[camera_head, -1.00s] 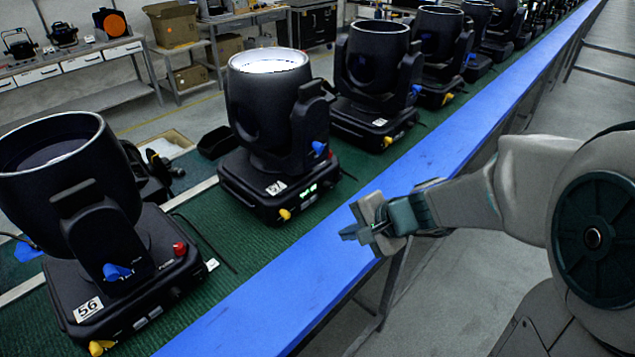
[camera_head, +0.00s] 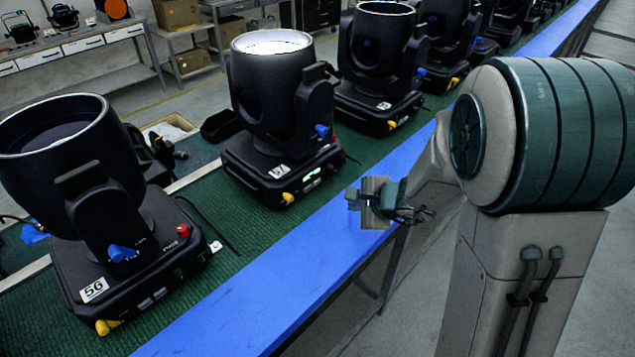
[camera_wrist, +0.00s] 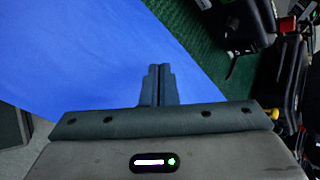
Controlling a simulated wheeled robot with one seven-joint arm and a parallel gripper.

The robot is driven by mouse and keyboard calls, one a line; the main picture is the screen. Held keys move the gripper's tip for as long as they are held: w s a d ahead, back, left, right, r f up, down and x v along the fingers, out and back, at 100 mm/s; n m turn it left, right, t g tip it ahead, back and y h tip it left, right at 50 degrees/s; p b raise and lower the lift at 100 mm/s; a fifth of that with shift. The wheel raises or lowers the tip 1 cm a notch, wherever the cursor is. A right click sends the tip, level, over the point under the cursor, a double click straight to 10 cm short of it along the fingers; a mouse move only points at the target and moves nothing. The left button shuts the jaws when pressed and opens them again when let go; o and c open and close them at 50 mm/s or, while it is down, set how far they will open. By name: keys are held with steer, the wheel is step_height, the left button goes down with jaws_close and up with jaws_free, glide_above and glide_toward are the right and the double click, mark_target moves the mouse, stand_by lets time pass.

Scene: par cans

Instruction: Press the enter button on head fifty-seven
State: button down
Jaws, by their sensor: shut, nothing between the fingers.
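The second black moving head (camera_head: 270,100) stands on the green mat with its top lit white. Its small tag (camera_head: 280,171) looks like 57 but is blurred. A lit greenish display (camera_head: 312,177) is on its base front, with a yellow knob (camera_head: 287,198) to the left and a blue knob (camera_head: 321,131) above. The enter button is too small to make out. My gripper (camera_head: 351,199) is shut and empty over the blue edge strip, right of and nearer than that base, apart from it. Its closed fingers show in the wrist view (camera_wrist: 160,70) over blue.
The head tagged 56 (camera_head: 95,291), with a red knob (camera_head: 183,231), stands nearer left. More heads (camera_head: 375,70) stand in a row behind. The blue strip (camera_head: 290,285) along the bench edge is clear. Black fixture parts show at the wrist view's right (camera_wrist: 290,75).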

mark_target(317, 182)
steer(key=w+a, duration=0.2)
steer(key=w+a+p, duration=0.1)
steer(key=w+a, duration=0.1)
steer(key=a, duration=0.1)
steer(key=shift+a+f, duration=0.1)
steer(key=shift+a, duration=0.05)
steer(key=shift+w+a, duration=0.55)
steer(key=shift+a, duration=0.2)
steer(key=shift+w+a, duration=0.1)
steer(key=shift+w, duration=0.05)
stand_by(1.4)
steer(key=shift+w+a, duration=0.15)
steer(key=shift+a, duration=0.05)
steer(key=shift+w+a, duration=0.2)
steer(key=shift+a, duration=0.05)
stand_by(0.7)
steer(key=shift+b, duration=0.3)
steer(key=shift+s+d+b, duration=0.4)
steer(key=shift+s+d, duration=0.1)
steer(key=shift+d, duration=0.05)
steer(key=shift+d, duration=0.15)
